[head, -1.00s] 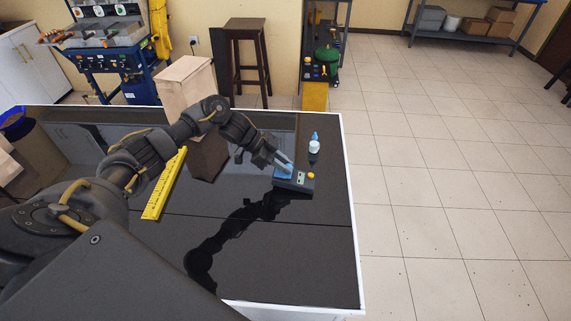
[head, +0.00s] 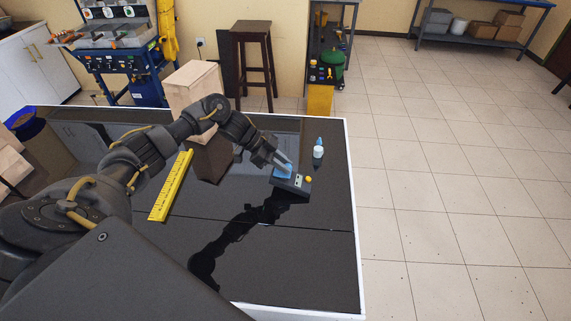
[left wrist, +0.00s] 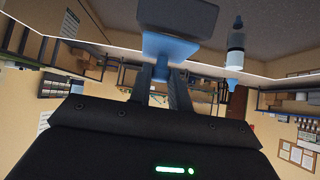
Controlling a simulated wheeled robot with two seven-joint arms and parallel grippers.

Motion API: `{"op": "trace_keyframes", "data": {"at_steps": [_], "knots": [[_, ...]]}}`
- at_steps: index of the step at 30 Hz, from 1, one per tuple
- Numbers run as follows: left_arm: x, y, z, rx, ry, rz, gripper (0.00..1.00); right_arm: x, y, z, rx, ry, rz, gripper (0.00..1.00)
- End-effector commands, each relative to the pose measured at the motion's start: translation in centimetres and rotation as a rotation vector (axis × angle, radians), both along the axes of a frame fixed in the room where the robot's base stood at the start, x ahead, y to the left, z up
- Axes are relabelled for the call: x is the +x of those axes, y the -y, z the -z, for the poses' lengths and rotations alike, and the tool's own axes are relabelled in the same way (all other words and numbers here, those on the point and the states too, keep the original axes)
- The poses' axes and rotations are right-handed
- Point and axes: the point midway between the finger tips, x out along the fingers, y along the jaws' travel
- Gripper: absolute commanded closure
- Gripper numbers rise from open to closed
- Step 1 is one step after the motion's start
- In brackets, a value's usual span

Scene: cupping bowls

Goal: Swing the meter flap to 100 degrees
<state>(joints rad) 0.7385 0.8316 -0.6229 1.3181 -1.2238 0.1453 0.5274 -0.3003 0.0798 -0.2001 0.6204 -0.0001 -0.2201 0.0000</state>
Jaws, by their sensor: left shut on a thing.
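The meter (head: 291,186) is a small dark box on the glossy black table, with a yellow-orange knob (head: 308,179) at its right side. Its blue flap (head: 281,172) is at the box's left part, between my left gripper's fingers. My left gripper (head: 284,165) is shut on the flap from above and behind. In the left wrist view the flap (left wrist: 175,52) shows as blue parts ahead of the fingertips (left wrist: 160,76). The flap's exact angle is hard to read. My right gripper is not in view.
A white bottle with a blue tip (head: 318,152) stands just behind the meter, and shows in the left wrist view (left wrist: 235,50). A yellow ruler (head: 171,186) lies to the left. A wooden block (head: 193,85) stands at the back. The front right of the table (head: 310,250) is clear.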

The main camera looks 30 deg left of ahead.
Motion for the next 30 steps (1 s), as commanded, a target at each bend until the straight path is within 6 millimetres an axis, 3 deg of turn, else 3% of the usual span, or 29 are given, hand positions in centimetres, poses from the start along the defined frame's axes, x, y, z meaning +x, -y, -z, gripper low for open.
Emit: {"op": "trace_keyframes", "data": {"at_steps": [30], "knots": [[-0.4, -1.2, -1.7, 0.000, 0.000, -0.001, 0.95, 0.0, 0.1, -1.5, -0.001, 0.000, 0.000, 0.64]]}}
